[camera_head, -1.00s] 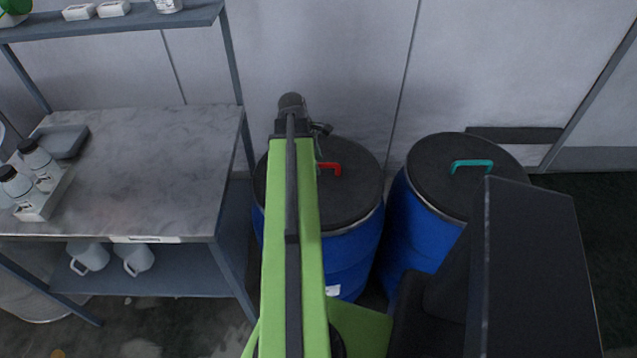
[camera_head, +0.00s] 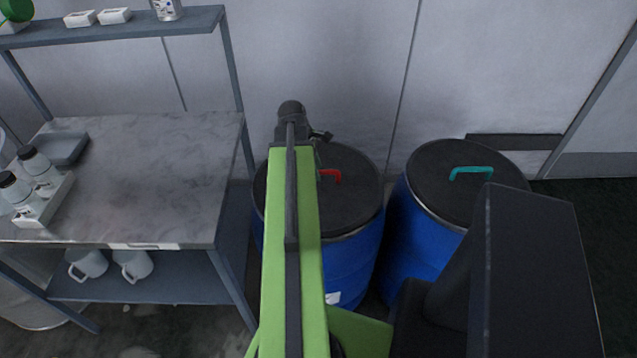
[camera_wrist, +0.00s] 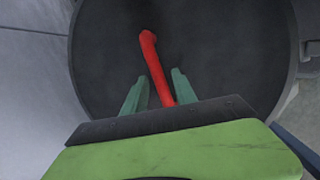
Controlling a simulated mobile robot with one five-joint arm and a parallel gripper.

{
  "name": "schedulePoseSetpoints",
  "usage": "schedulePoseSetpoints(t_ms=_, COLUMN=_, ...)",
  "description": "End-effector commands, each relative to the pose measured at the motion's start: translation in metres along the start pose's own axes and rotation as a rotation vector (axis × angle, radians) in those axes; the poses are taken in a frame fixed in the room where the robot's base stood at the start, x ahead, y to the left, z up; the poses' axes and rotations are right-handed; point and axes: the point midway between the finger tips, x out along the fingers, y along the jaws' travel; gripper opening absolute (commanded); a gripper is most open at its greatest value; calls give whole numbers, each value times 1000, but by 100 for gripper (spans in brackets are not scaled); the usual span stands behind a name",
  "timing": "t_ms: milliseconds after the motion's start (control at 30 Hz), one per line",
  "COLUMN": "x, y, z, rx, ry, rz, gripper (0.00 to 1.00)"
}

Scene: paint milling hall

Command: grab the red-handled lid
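The black lid (camera_head: 350,212) with the red handle (camera_head: 331,174) sits on a blue drum (camera_head: 350,262), left of a second drum. In the wrist view the red handle (camera_wrist: 153,62) runs up the dark lid (camera_wrist: 225,50), and its near end lies between my two fingertips. My gripper (camera_wrist: 158,88) is open, with a finger on either side of the handle and gaps showing. In the head view my arm hides the lid's left part and most of my gripper. I cannot tell how high the fingers are above the lid.
A second blue drum (camera_head: 412,240) with a teal-handled black lid (camera_head: 440,200) stands close on the right. A marble-topped bench (camera_head: 150,175) with bottles (camera_head: 40,165) and mugs (camera_head: 133,264) is on the left. A pale wall (camera_head: 330,80) rises behind the drums.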

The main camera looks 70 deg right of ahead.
Motion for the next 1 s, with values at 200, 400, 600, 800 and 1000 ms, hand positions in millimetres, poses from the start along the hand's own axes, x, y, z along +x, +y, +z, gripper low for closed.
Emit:
schedulePoseSetpoints(t_ms=200, x=0, y=0, z=0, rx=0, ry=0, rz=0, gripper=3)
schedulePoseSetpoints(t_ms=400, x=0, y=0, z=0, rx=0, ry=0, rz=0, gripper=0)
schedulePoseSetpoints(t_ms=600, x=0, y=0, z=0, rx=1, ry=0, rz=0, gripper=0)
schedulePoseSetpoints(t_ms=800, x=0, y=0, z=0, rx=1, ry=0, rz=-1, gripper=0)
schedulePoseSetpoints(t_ms=1000, x=0, y=0, z=0, rx=2, ry=0, rz=-1, gripper=0)
